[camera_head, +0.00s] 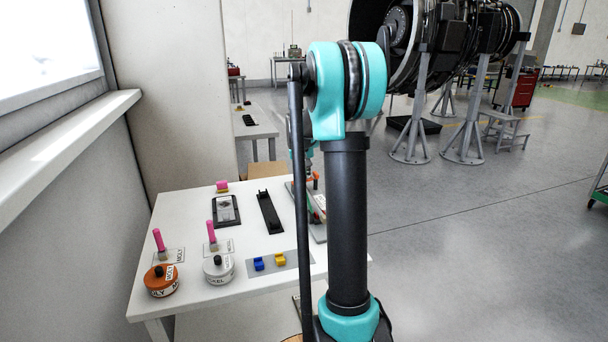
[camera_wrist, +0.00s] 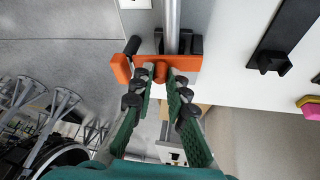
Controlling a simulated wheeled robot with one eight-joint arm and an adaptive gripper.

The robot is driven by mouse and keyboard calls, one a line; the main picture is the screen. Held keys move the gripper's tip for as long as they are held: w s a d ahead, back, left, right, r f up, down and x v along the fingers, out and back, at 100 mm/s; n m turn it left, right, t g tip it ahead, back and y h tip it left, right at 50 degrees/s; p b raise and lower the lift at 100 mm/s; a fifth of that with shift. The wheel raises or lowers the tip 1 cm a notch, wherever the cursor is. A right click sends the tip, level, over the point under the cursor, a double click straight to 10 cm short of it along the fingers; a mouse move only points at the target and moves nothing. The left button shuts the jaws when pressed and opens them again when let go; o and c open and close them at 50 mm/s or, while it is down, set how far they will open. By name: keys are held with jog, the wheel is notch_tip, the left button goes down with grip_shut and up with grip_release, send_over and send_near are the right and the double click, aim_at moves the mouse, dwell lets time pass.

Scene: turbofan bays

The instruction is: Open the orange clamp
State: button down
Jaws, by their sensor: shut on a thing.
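The orange clamp (camera_wrist: 121,68) sits at the table's edge in the wrist view, lying across a grey metal rod with black parts beside it. A rounded orange piece stands out from its middle. My gripper (camera_wrist: 160,74) has its two green fingers on either side of that piece and is shut on it. In the head view, a small orange part (camera_head: 316,177) shows just left of my arm, at the table's right side. My gripper is mostly hidden there behind my arm.
Open floor lies right; engine stands (camera_head: 411,140) are beyond.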

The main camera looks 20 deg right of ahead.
aim_at(295, 182)
jog(key=a+h, duration=0.1)
jog(key=h, duration=0.1)
jog(key=a+r+h, duration=0.1)
jog(key=shift+n+h, duration=0.4)
jog(key=h, duration=0.1)
jog(key=a+h, duration=0.1)
jog(key=shift+a+r+n+h, duration=0.15)
jog(key=shift+n+h, duration=0.15)
jog(key=shift+h, duration=0.1)
jog(key=shift+a+f+n+t+h, duration=0.1)
jog(key=shift+a+n+t+h, duration=0.35)
jog(key=shift+h, duration=0.7)
jog(key=shift+a+f+n+t+h, duration=0.2)
jog(key=shift+a+h, duration=0.5)
jog(key=shift+h, duration=0.5)
jog(key=shift+a+f+n+t+h, duration=0.1)
jog(key=shift+a+n+t+h, duration=0.35)
jog(key=shift+h, duration=0.7)
jog(key=shift+a, duration=0.15)
jog(key=c, duration=1.5)
grip_release()
jog(key=shift+r, duration=0.1)
